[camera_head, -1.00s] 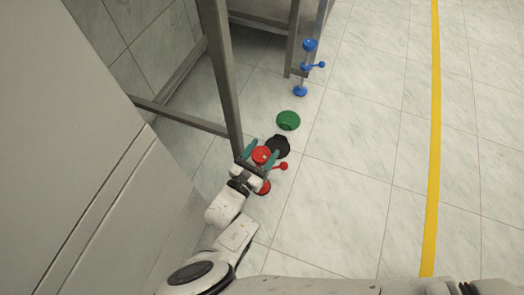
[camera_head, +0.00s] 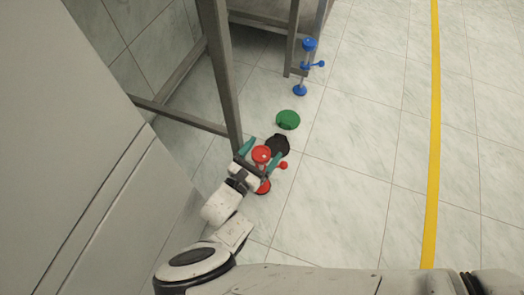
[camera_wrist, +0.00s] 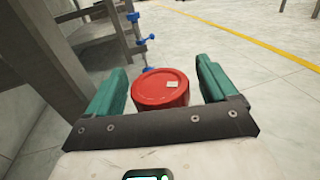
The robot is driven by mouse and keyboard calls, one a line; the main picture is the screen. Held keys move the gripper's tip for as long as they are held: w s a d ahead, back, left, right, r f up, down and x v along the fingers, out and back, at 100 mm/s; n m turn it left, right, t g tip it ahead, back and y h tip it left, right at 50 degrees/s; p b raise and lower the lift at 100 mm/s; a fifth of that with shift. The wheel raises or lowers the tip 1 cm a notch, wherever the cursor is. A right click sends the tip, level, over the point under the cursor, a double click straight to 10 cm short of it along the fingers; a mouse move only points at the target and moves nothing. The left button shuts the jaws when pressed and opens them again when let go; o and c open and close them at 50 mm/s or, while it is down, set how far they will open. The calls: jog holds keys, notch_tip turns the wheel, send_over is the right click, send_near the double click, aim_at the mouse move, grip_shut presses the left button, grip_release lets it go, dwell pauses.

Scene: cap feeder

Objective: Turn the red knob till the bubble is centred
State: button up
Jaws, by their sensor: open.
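The red knob (camera_head: 261,153) is a round cap on top of a red leveling foot (camera_head: 264,187) by the metal frame's near leg. In the wrist view the red knob (camera_wrist: 160,88) shows as a wide disc with a small pale mark on its top. My gripper (camera_head: 262,152) is open, with one teal finger on each side of the knob. In the wrist view my gripper (camera_wrist: 160,88) shows a gap beside the knob on both sides. I see no bubble level in either view.
A blue knob and foot (camera_head: 300,68) stand by the far leg. A green disc (camera_head: 288,120) and a black disc (camera_head: 277,146) lie beyond the red knob. The metal leg (camera_head: 220,85) is close on the left. Open tiled floor lies right, with a yellow line (camera_head: 434,150).

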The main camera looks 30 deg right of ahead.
jog(key=p+v, duration=0.1)
jog(key=v, duration=0.9)
jog(key=shift+a+p, duration=0.3)
jog(key=shift+a, duration=0.05)
jog(key=shift+o, duration=0.3)
jog(key=shift+s, duration=0.2)
dwell(1.8)
